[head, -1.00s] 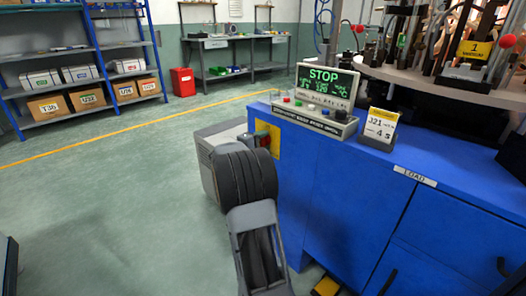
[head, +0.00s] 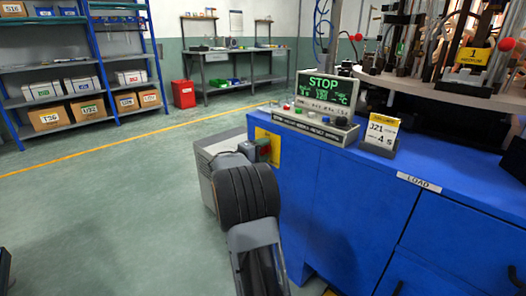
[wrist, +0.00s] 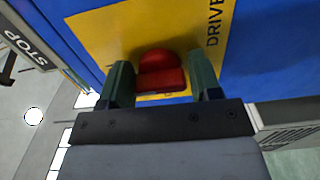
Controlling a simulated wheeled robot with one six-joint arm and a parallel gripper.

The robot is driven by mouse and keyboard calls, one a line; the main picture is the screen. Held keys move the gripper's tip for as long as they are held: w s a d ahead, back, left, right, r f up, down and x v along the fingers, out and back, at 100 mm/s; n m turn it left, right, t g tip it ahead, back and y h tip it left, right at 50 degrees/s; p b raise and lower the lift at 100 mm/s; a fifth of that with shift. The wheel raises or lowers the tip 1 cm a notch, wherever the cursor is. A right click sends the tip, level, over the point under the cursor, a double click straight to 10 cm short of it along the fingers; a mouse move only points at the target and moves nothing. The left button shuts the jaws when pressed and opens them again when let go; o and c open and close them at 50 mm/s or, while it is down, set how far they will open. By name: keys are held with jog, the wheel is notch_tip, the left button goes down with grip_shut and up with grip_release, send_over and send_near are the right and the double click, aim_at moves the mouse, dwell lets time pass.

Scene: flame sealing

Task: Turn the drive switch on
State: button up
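The red drive switch (wrist: 160,72) sits on a yellow plate (wrist: 100,40) lettered DRIVE, on the blue cabinet's side. In the wrist view my gripper (wrist: 163,82) is open, with one green finger on each side of the red knob. A gap shows between the knob and each finger, and I see no clear contact. In the head view the yellow plate (head: 268,146) shows at the cabinet's left end, and my gripper (head: 257,150) is at it, partly hidden behind my wrist. A bit of red shows there.
The blue cabinet (head: 350,200) fills the right side, with a control panel (head: 312,125) and a screen reading STOP (head: 324,90) on top. A card stand (head: 380,132) is beside it. A grey box (head: 209,150) stands left of the cabinet. The floor at left is clear.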

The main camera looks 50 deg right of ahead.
jog(key=o, duration=0.3)
jog(key=a+p, duration=0.1)
jog(key=a, duration=0.3)
jog(key=a+p, duration=0.1)
jog(key=a, duration=0.4)
jog(key=w+a+p, duration=0.1)
jog(key=a+p, duration=0.1)
jog(key=a, duration=0.2)
jog(key=shift+a, duration=0.4)
jog(key=s+a+r+t+y+p, duration=0.1)
jog(key=s+a+r+y+p, duration=0.4)
jog(key=a+r+p, duration=0.4)
jog(key=s+a+r+t+y+p, duration=0.2)
jog(key=s+a+r+y+p, duration=0.4)
jog(key=p, duration=1)
jog(key=s+a+r+n+t+y+p, duration=0.1)
jog(key=s+a+r+y+p, duration=0.5)
jog(key=a+r+p, duration=0.6)
notch_tip(320, 180, up, 6)
jog(key=shift+s+f+t+y+p, duration=0.15)
jog(key=shift+t+y+p, duration=0.3)
jog(key=shift+p, duration=0.35)
jog(key=shift+c, duration=0.2)
